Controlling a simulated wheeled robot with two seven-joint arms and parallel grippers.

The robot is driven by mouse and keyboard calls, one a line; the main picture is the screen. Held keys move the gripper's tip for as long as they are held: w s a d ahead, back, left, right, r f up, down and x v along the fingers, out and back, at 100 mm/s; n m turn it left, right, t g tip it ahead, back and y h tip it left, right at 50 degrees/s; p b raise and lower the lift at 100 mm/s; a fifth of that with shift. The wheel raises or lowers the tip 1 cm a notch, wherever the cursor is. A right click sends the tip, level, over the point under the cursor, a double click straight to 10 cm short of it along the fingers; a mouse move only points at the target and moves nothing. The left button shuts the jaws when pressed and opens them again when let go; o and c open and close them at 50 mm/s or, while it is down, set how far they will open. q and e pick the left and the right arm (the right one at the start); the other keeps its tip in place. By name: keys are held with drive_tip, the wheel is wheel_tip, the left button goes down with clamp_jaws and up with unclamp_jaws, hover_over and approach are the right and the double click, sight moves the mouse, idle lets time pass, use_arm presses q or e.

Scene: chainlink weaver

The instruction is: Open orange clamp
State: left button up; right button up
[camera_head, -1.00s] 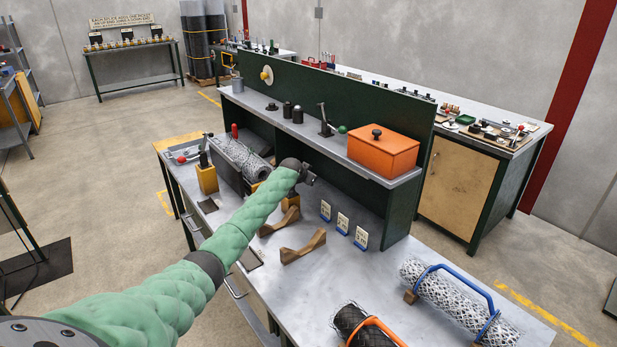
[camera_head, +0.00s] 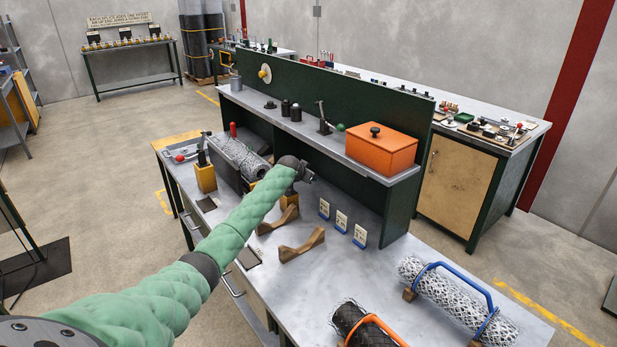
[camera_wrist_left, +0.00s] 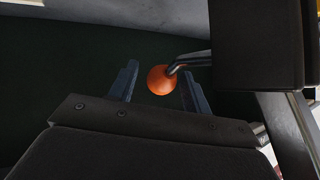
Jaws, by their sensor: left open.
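An orange ball knob (camera_wrist_left: 161,80) on a dark bent lever (camera_wrist_left: 188,62) shows in the left wrist view; I take it to be the orange clamp's handle. My left gripper (camera_wrist_left: 157,74) is open, with one finger on each side of the knob and a visible gap on the left. I cannot tell whether the right finger touches it. In the head view my left gripper (camera_head: 307,174) is over the bench near the shelf unit, above an orange-yellow block (camera_head: 289,201). The knob is hidden there, and the clamp's body is mostly hidden. My right gripper is not in view.
On the bench (camera_head: 290,275), wooden cradles (camera_head: 302,246) and small cards (camera_head: 341,221) lie near my arm. A mesh sleeve with a blue handle (camera_head: 455,295) is at right. An orange box (camera_head: 381,150) and a green-knobbed lever (camera_head: 325,122) stand on the shelf.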

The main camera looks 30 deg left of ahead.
use_arm(q)
drive_tip(key=b+v, duration=0.2)
drive_tip(key=v, duration=0.4)
drive_tip(key=shift+s+d+r, duration=0.15)
drive_tip(key=shift+s+d, duration=0.1)
drive_tip(key=shift+s, duration=0.05)
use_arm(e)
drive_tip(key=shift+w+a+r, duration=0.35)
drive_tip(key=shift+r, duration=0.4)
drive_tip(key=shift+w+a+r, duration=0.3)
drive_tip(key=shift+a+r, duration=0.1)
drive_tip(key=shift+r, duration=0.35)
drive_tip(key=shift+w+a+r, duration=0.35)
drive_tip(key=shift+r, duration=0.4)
